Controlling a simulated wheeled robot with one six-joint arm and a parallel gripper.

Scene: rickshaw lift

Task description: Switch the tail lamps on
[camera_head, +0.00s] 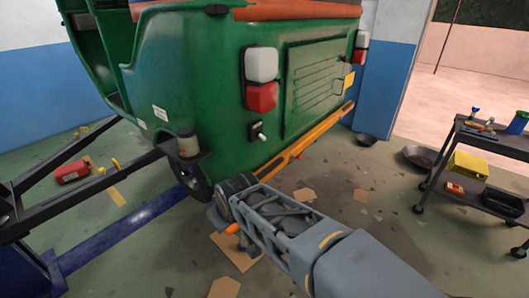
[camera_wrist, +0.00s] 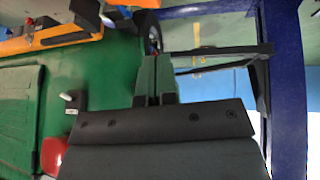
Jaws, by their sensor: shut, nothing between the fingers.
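The green rickshaw (camera_head: 205,75) stands with its rear toward me. A small dark switch (camera_head: 256,131) with a pale-tipped lever sits below the left tail lamp (camera_head: 261,95); the lever seems to point downward. The right tail lamp (camera_head: 361,45) is at the far rear corner. Neither lamp shows a clear glow. My gripper (camera_wrist: 155,62) is shut and empty. In the head view it is low in front of the rear corner, below the switch and apart from it. In the wrist view the switch (camera_wrist: 73,101) lies left of the fingers, near the red lamp (camera_wrist: 54,155).
The orange bumper (camera_head: 300,142) runs along the lower rear, close to my arm. A dark lift arm (camera_head: 85,180) and blue beam (camera_head: 125,225) are at the left. A tool cart (camera_head: 480,150) stands at the right. Cardboard pieces lie on the floor.

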